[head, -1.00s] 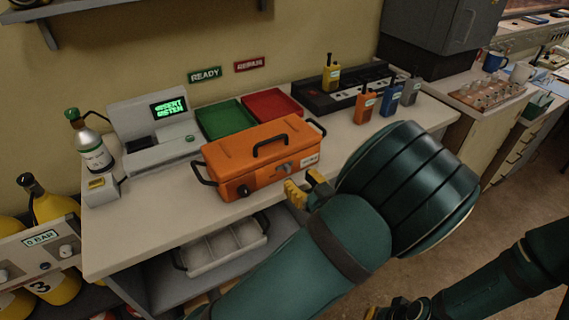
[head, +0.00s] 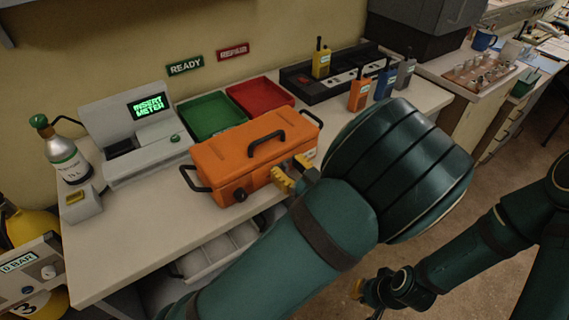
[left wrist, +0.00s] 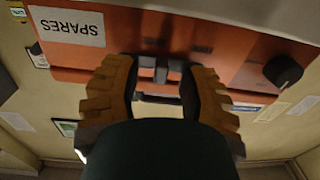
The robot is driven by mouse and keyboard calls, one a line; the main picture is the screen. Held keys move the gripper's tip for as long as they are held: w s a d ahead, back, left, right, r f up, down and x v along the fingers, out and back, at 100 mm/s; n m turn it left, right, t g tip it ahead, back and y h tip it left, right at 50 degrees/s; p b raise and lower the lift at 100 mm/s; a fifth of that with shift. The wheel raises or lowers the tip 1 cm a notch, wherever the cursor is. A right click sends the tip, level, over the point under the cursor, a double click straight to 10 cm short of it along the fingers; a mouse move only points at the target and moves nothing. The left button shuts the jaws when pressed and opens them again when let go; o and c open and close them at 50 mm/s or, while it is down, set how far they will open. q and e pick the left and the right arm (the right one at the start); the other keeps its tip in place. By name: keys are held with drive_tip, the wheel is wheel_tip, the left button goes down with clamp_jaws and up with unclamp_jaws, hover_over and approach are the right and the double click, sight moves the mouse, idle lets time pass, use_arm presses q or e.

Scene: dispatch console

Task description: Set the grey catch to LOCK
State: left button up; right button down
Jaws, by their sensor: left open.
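The orange case (head: 235,155) stands on the bench with its black handle on top. My left gripper (head: 294,177) is at the right part of its front face and hides the catch in the head view. In the left wrist view, which is upside down, the grey catch (left wrist: 160,72) shows on the case front between the two yellow fingers of my left gripper (left wrist: 158,88). The fingers are open, with a gap on each side of the catch. I cannot read its setting. My right gripper (head: 366,290) is low at the bottom, small and dark.
A black knob (left wrist: 283,72) and a SPARES label (left wrist: 68,27) flank the catch. Green (head: 210,116) and red (head: 260,96) trays lie behind the case. A grey meter console (head: 138,138) and a gas bottle (head: 65,155) stand left. Radios (head: 359,95) stand right.

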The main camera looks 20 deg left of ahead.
sight(271, 167)
use_arm(q)
clamp_jaws()
idle(0.3)
drive_tip(key=shift+s+a+p, duration=0.45)
drive_tip(key=shift+s+a, duration=0.45)
drive_tip(key=shift+s, duration=0.3)
unclamp_jaws()
drive_tip(key=shift+d, duration=0.15)
drive_tip(key=v, duration=1.1)
drive_tip(key=shift+s+d, duration=0.3)
